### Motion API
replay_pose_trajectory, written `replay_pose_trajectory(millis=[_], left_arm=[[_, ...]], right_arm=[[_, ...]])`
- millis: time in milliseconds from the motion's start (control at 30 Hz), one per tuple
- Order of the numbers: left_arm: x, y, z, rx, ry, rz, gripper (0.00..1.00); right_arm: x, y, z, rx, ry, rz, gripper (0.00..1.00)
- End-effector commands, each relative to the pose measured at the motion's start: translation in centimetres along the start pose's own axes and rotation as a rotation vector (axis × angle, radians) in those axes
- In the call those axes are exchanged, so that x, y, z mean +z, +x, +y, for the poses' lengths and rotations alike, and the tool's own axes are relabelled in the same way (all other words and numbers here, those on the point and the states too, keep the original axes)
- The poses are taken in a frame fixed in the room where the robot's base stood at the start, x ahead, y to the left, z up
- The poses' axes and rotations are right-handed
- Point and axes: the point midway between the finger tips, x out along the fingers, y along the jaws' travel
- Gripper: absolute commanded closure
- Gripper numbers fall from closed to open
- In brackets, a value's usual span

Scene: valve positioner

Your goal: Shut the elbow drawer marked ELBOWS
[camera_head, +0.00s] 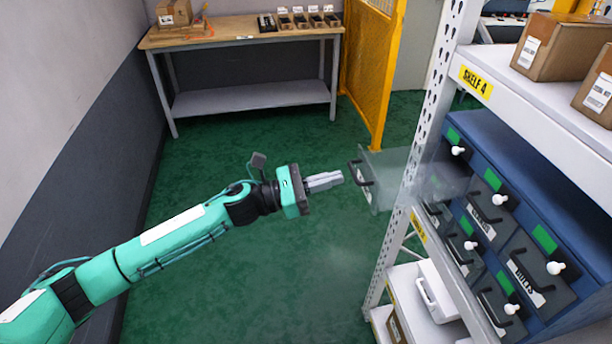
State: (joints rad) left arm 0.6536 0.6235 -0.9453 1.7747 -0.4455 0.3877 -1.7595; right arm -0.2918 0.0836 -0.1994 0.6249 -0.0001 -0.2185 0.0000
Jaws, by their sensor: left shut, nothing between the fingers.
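A grey drawer (369,193) stands pulled out from the blue drawer cabinet (533,164) on the right, its front facing left toward my arm. It has a black handle (364,172); its marking is too small to read here, and its body looks partly see-through. My left gripper (338,178) is shut and empty. Its fingertips point right at the drawer front, just left of the handle with a small gap in the picture. My right gripper is not in view.
A white shelf post (425,110) stands beside the open drawer. Other drawers with black handles and white knobs (556,268) appear closed. A shelf marked SHELF 4 (476,82) holds cartons above. A workbench (240,35) stands behind; the green floor (270,270) is clear.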

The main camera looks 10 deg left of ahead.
Motion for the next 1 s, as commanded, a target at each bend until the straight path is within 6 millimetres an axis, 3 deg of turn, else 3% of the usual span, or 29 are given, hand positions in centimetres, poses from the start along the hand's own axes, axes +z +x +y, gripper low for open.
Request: replay_pose_trajectory(millis=[200,667,867,1000], left_arm=[[0.1,1.5,0.1,0.001,0.000,0.000,1.00],[-0.2,2.0,0.0,0.001,0.000,-0.001,1.00],[-0.9,4.8,0.0,-0.002,0.002,-0.003,1.00],[-1.7,8.4,-0.1,-0.002,0.002,-0.004,1.00]], right_arm=[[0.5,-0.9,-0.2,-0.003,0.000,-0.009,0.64],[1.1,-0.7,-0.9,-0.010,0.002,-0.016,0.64],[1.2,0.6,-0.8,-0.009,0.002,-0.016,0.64],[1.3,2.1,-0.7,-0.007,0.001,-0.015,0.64]])
